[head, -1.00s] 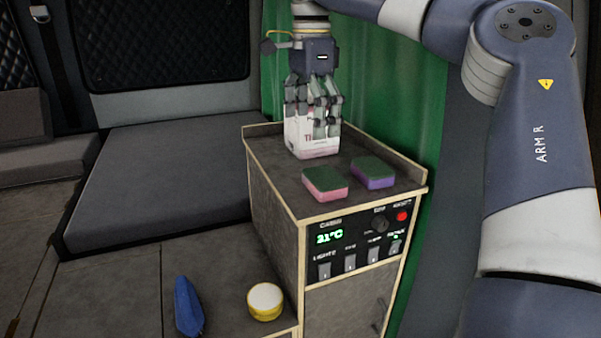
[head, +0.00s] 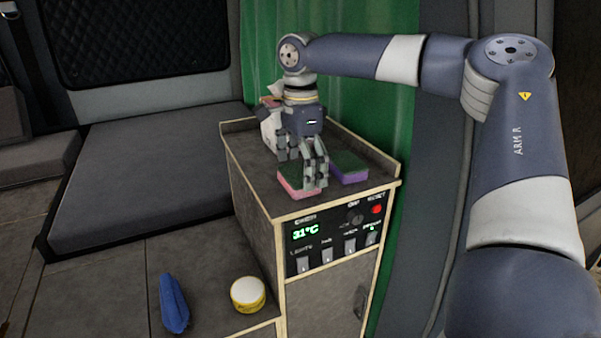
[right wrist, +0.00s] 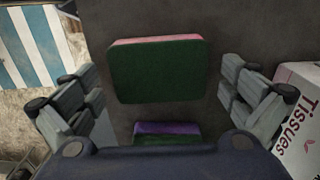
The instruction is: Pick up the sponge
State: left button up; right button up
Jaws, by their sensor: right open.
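Two sponges with green tops lie on the cabinet's top. The pink sponge (head: 293,184) is at the front edge, partly hidden by a finger; the purple sponge (head: 350,168) lies to its right. My right gripper (head: 302,168) is open, pointing down over the pink sponge. In the right wrist view, the pink sponge (right wrist: 157,72) shows between the spread fingers (right wrist: 152,88) with space on both sides. The purple sponge (right wrist: 165,129) shows below it, partly hidden by the gripper body. My left gripper is not in view.
A tissue box (head: 271,131) stands close behind the gripper; it also shows at the right of the wrist view (right wrist: 300,105). The cabinet (head: 250,195) has a raised rim along its back. A blue item (head: 173,303) and a round yellow-white tin (head: 248,294) sit lower, to the left.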

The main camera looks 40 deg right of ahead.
aim_at(299, 175)
jog(key=shift+a, duration=0.15)
jog(key=shift+c, duration=0.2)
jog(key=shift+a, duration=0.15)
jog(key=shift+c, duration=1.4)
jog(key=shift+r, duration=0.1)
jog(key=c, duration=0.4)
jog(key=shift+c, duration=0.2)
jog(key=shift+r, duration=0.1)
jog(key=shift+r+b, duration=0.65)
jog(key=shift+b, duration=0.15)
jog(key=shift+s+a+r+b, duration=0.1)
jog(key=shift+s+r+b, duration=0.1)
jog(key=shift+r+b, duration=0.2)
jog(key=shift+s+a+r+b, duration=0.1)
jog(key=shift+s+r+b, duration=0.05)
jog(key=shift+r+b, duration=0.25)
pick_arm(q)
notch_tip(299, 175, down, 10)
jog(key=b, duration=0.6)
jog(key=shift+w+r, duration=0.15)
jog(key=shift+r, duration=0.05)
pick_arm(e)
jog(key=s+a+r, duration=0.1)
jog(key=s+a, duration=0.7)
jog(key=s, duration=0.4)
jog(key=shift+s+a+r, duration=0.2)
jog(key=shift+a+r, duration=0.15)
jog(key=shift+r, duration=0.05)
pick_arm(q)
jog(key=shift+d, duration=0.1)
